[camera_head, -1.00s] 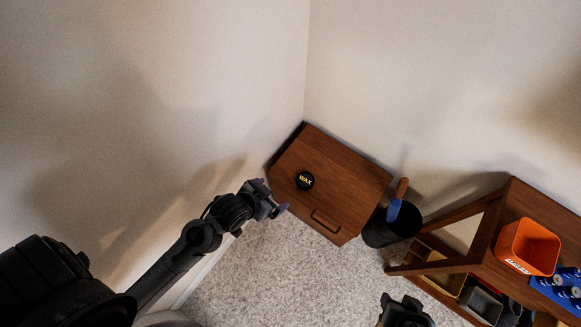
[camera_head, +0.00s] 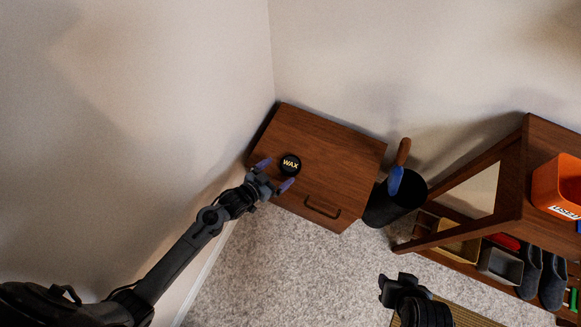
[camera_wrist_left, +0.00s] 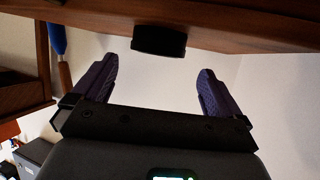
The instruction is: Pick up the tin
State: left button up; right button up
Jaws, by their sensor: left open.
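The tin (camera_head: 290,164) is a small round black tin with "WAX" on its lid, lying on top of the wooden cabinet (camera_head: 335,172) near its left side. My left gripper (camera_head: 276,175) is open, with purple fingertips on either side of the near edge of the tin, apart from it. In the left wrist view the dark tin (camera_wrist_left: 159,40) sits ahead of and between the two open fingers (camera_wrist_left: 155,80), at the cabinet's edge. My right gripper (camera_head: 394,288) is low in the head view, away from the tin; whether its jaws are open is unclear.
A black bin (camera_head: 392,207) with a blue-and-brown handled tool (camera_head: 398,168) stands right of the cabinet. A wooden rack (camera_head: 520,170) with an orange box (camera_head: 560,187), trays and shoes is at right. Walls close in behind and left of the cabinet.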

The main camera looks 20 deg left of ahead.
aim_at(290, 165)
pick_arm(q)
jog(key=shift+b+x, duration=0.3)
jog(key=shift+x, duration=0.75)
jog(key=shift+w+d+f+b, duration=0.25)
jog(key=shift+w+f+b, duration=0.15)
jog(key=shift+b, duration=0.2)
jog(key=b+x, duration=0.2)
jog(key=x, duration=0.1)
jog(key=shift+s+d, duration=0.1)
jog(key=shift+w+d+b, duration=0.2)
jog(key=shift+w+b, duration=0.1)
jog(key=shift+w, duration=0.2)
jog(key=shift+s, duration=0.1)
jog(key=shift+c, duration=0.3)
jog(key=c, duration=0.8)
jog(key=shift+c, duration=0.2)
